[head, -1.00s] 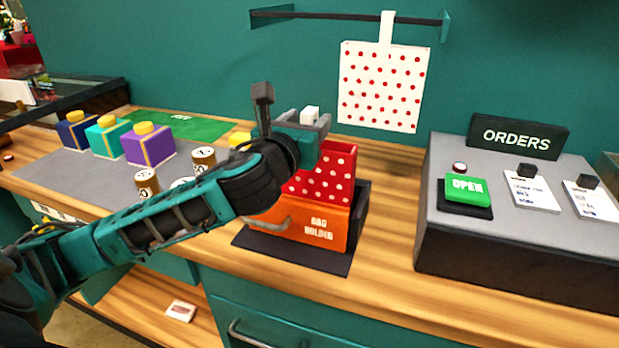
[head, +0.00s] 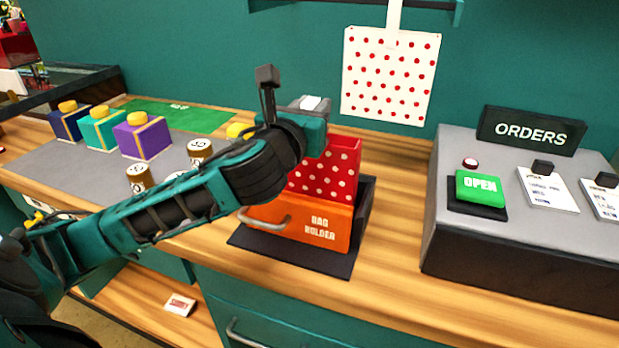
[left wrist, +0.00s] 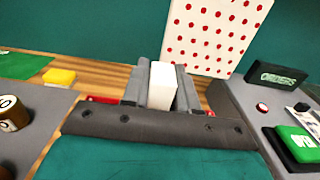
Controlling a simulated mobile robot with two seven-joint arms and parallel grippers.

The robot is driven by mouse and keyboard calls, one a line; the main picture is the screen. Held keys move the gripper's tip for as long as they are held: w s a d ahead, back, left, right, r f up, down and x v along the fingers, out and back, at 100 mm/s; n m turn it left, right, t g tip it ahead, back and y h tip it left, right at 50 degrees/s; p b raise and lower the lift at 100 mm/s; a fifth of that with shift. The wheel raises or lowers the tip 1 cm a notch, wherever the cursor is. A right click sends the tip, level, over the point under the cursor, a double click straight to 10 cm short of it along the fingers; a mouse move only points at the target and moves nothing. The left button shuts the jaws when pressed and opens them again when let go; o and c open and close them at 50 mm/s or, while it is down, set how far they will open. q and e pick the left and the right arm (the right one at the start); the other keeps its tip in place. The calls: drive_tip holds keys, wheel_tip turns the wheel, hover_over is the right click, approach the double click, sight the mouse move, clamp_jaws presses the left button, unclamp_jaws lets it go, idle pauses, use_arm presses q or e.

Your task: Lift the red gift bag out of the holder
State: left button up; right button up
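The red gift bag (head: 326,178) with white dots stands upright in the orange bag holder (head: 300,236) in the head view. Its lower part is hidden by the holder's front and its upper left by my arm. My left gripper (head: 312,106) is right above the bag. In the left wrist view its two grey fingers (left wrist: 162,88) lie close against both sides of a white tab (left wrist: 163,84), which looks like the bag's handle. The gripper appears shut on it. My right gripper is in neither view.
A white bag with red dots (head: 390,78) hangs on the wall behind. An orders console (head: 480,250) stands to the right. Purple (head: 143,138), teal and blue boxes and small round canisters (head: 140,178) stand to the left. Bare wooden counter separates the holder and console.

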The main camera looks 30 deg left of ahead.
use_arm(q)
clamp_jaws()
drive_tip(key=shift+r, duration=0.15)
